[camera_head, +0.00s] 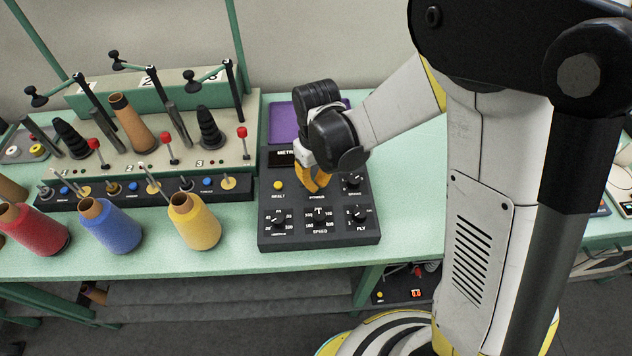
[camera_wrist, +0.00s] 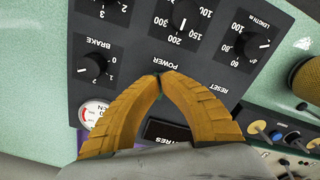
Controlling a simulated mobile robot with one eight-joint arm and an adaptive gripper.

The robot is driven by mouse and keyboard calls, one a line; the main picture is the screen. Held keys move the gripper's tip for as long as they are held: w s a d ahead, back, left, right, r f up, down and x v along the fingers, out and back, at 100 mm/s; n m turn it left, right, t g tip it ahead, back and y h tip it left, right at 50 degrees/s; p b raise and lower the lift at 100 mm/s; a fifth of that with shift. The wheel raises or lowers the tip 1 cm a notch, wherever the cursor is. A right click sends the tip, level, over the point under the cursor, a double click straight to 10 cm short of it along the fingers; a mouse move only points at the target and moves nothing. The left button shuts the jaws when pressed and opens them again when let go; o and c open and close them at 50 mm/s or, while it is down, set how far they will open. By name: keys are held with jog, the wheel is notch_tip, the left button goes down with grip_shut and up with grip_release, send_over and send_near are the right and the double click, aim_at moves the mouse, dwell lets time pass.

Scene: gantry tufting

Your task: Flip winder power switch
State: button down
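The winder's dark control panel (camera_head: 268,230) lies on the green bench, and its face fills much of the wrist view (camera_wrist: 130,22). Its POWER label (camera_wrist: 169,62) shows just beyond my fingertips. The power switch itself is hidden at the fingertips, so I cannot tell its position or whether I touch it. My gripper (camera_head: 317,190) points down over the panel's middle. In the wrist view its orange fingers (camera_wrist: 158,77) curve inward and their tips meet, with nothing visibly held.
A BRAKE knob (camera_wrist: 95,65) and a yellow RESET button (camera_head: 278,185) flank the switch area. More knobs (camera_head: 319,215) line the panel's front. Red, blue and yellow yarn cones (camera_head: 193,222) stand left, before the winder's spindles. A purple object (camera_head: 281,122) lies behind the panel.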

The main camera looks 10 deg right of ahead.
jog(key=shift+f, duration=0.35)
jog(key=shift+r, duration=0.15)
jog(key=shift+r+p, duration=2.15)
jog(key=shift+r, duration=1.25)
jog(key=shift+d, duration=0.1)
